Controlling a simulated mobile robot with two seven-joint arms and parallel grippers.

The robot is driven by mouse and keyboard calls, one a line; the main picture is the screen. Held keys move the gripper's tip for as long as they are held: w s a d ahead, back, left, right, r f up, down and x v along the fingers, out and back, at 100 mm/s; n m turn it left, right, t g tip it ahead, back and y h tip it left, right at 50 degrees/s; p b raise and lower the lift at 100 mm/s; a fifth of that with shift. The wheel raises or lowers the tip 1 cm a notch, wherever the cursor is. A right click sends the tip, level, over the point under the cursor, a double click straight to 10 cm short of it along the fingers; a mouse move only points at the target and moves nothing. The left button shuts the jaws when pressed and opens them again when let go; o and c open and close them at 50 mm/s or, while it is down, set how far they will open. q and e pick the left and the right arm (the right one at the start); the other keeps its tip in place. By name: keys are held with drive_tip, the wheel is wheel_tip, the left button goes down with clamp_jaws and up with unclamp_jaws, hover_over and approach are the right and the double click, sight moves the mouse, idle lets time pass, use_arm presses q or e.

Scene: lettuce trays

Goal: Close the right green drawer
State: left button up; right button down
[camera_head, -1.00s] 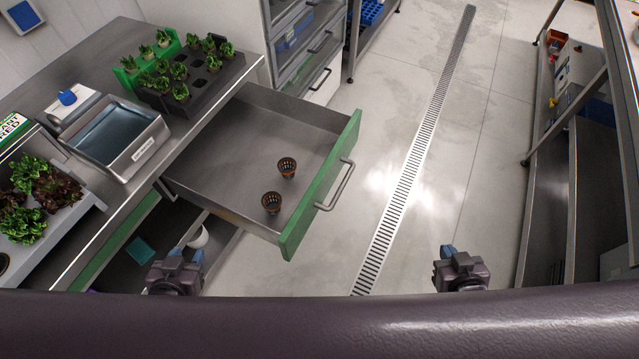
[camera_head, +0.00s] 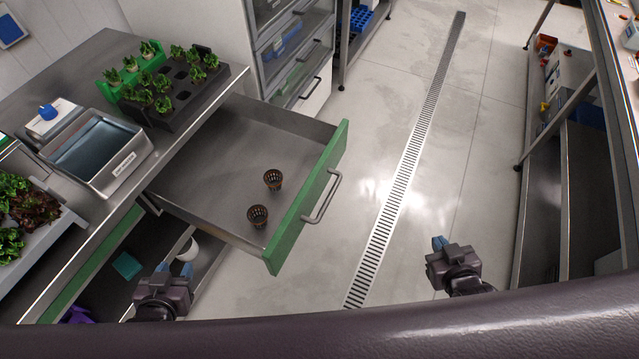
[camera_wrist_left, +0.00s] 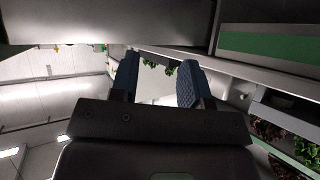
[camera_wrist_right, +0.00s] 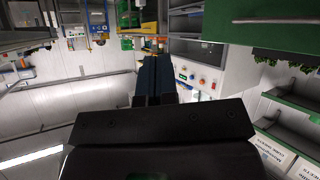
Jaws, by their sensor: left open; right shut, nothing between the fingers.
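The green-fronted drawer (camera_head: 312,190) is pulled far out from the counter, its metal handle (camera_head: 322,197) facing right. Two brown net pots, a far one (camera_head: 273,180) and a near one (camera_head: 258,217), stand inside it. My left gripper (camera_head: 174,270) is open and empty, below and left of the drawer's near corner, by the lower shelf. Its parted blue fingers show in the left wrist view (camera_wrist_left: 158,80). My right gripper (camera_head: 440,243) is shut and empty over the floor, right of the drawer and apart from the handle. Its fingers are together in the right wrist view (camera_wrist_right: 155,78).
A black seedling tray (camera_head: 180,98), a metal basin (camera_head: 98,150) and a lettuce tray (camera_head: 62,232) stand on the counter. Another green drawer front (camera_head: 95,262) is at lower left. Open floor with a drain grate (camera_head: 400,175) lies right of the drawer.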

drive_tip(key=w+d+n+t+y+b, duration=0.25)
drive_tip(key=w+n+t+b, duration=0.35)
drive_tip(key=w+n, duration=0.5)
drive_tip(key=n+g+y+b, duration=1.1)
drive_tip(key=n+b, duration=0.8)
drive_tip(key=n, duration=1.6)
approach(344, 143)
drive_tip(key=w+a+f, duration=0.1)
drive_tip(key=a, duration=0.1)
drive_tip(key=w+a+t+y, duration=0.1)
drive_tip(key=a, duration=0.1)
drive_tip(key=w+a+f+y, duration=0.1)
drive_tip(key=a, duration=0.1)
drive_tip(key=shift+w+a+f+t+b, duration=0.1)
drive_tip(key=shift+w+f+t+b, duration=0.2)
drive_tip(key=shift+t+b, duration=0.1)
use_arm(q)
wheel_tip(344, 143, down, 20)
drive_tip(key=d+m+g+h, duration=0.1)
drive_tip(key=d+m, duration=0.1)
drive_tip(key=shift+w, duration=0.25)
